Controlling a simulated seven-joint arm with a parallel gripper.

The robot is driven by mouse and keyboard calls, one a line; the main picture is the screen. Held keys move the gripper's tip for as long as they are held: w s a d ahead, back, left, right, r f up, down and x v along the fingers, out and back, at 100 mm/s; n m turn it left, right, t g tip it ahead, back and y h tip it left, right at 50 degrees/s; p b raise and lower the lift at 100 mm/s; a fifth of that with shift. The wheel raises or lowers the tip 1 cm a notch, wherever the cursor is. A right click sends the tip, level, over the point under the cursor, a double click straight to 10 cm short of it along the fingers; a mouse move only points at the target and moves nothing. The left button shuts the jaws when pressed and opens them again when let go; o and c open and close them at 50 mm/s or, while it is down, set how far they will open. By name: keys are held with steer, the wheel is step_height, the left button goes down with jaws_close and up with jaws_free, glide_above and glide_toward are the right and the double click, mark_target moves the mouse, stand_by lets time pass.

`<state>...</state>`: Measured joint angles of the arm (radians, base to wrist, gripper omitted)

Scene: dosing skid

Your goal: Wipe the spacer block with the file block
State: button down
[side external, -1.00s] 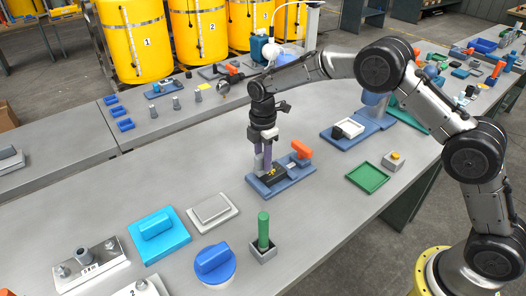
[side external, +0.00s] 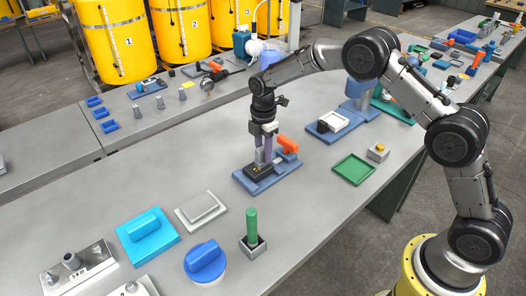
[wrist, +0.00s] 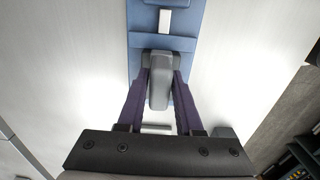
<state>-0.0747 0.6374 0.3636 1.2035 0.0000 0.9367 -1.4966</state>
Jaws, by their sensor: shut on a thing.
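My gripper (side external: 262,160) is upright over a blue fixture plate (side external: 246,184), with its purple fingers pointing down. In the wrist view the fingers (wrist: 158,95) are shut on a grey block (wrist: 160,75), which I take for the file block. The blue plate (wrist: 148,15) lies beneath it.
An orange handle (side external: 287,144) stands on the plate's far end, close to the gripper. A green cylinder (side external: 252,225) stands in front.

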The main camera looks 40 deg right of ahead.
steer(key=shift+a, duration=2.75)
step_height(320, 180, up, 8)
steer(key=shift+d, duration=0.1)
